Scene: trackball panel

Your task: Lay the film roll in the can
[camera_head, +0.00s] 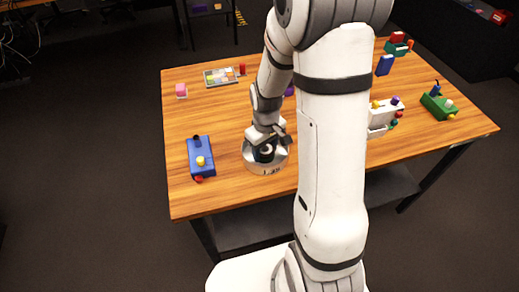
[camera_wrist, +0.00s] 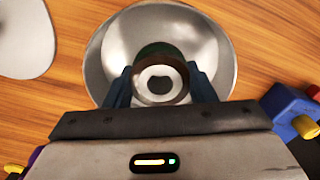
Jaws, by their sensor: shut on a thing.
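The can (camera_wrist: 112,50) is a round, shallow, silvery metal dish on the wooden table, seen from above in the wrist view. In the head view its rim and side (camera_head: 265,168) show at the table's front left, below my arm. The film roll (camera_wrist: 160,80) is a dark greenish cylinder with a pale ring-shaped end and a dark centre. My gripper (camera_wrist: 160,88) is shut on the film roll, one finger on each side. The roll is over or within the can's outline. I cannot tell whether it touches the can's bottom. In the head view the dark roll (camera_head: 265,153) shows at the can.
A blue box with knobs (camera_head: 201,155) stands left of the can. White (camera_head: 382,117) and green (camera_head: 439,106) control boxes stand at right. A pale round piece (camera_wrist: 25,38) shows in the wrist view.

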